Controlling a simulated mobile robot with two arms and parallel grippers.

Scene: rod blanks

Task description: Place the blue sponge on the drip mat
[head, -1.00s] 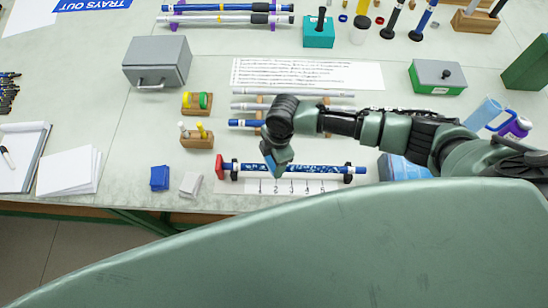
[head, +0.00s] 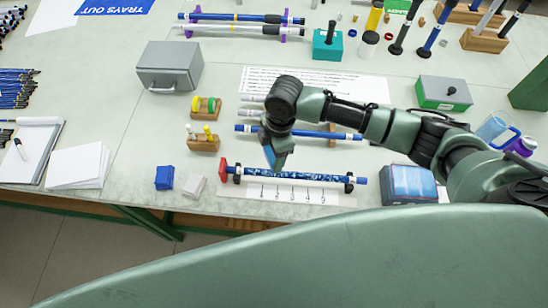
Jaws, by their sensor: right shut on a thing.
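A small blue block (head: 164,177), which could be the sponge, lies near the front edge of the table, left of a similar white block (head: 193,186). My right gripper (head: 275,164) points down just above the left part of a mottled blue rod (head: 310,179). It is shut on a narrow blue thing (head: 268,155) that shows at its left side. The fingers hide most of that thing, so I cannot tell whether it is a sponge. I cannot make out with certainty which thing is the drip mat. My left gripper is out of view.
The rod rests on black supports over a white numbered strip (head: 312,197), with a red stop (head: 222,168) at its left end. A blue-lidded box (head: 408,184) stands to the right. A grey box (head: 170,66) stands behind left. Bare table lies left of the blocks.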

